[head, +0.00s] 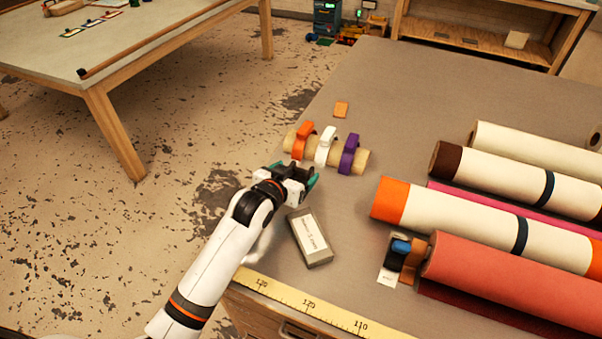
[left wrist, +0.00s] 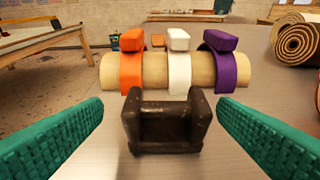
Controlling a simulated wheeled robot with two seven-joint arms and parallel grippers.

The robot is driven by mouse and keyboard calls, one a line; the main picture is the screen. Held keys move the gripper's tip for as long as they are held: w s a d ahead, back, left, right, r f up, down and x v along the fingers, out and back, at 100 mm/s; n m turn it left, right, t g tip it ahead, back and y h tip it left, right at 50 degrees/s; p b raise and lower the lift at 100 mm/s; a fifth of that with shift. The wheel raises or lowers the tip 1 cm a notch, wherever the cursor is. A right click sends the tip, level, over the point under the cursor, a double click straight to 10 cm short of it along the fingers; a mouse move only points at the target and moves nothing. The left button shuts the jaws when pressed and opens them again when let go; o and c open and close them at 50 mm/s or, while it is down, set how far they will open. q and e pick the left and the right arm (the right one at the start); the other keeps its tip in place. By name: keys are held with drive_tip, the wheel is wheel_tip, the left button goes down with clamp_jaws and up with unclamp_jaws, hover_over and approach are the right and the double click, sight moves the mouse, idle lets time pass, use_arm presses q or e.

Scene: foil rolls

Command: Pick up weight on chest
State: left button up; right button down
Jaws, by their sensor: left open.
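A dark brown weight (left wrist: 166,136) with two raised ends and a lower middle stands on the grey top of the chest (head: 420,110). In the left wrist view it sits centred between my fingers, apart from both. My left gripper (head: 295,175) is open, its teal fingers spread either side of the weight, and shows again in the left wrist view (left wrist: 160,112). In the head view the gripper largely hides the weight. My right gripper is not in view.
Just beyond the weight lies a tan roll (head: 312,152) with orange, white and purple bands. A grey labelled block (head: 309,238) lies nearer the front. Large rolls (head: 480,220) fill the right side. A yellow measuring tape (head: 300,303) runs along the front edge.

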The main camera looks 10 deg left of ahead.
sight(300, 170)
use_arm(q)
drive_tip(key=shift+d+p+x, duration=0.15)
drive_tip(key=shift+p+x, duration=0.1)
drive_tip(key=shift+x, duration=0.95)
drive_tip(key=shift+d+p+x, duration=0.1)
drive_tip(key=shift+p+x, duration=0.15)
drive_tip(key=shift+x, duration=0.9)
drive_tip(key=shift+s, duration=0.1)
drive_tip(key=c, duration=1.5)
drive_tip(key=shift+r, duration=0.2)
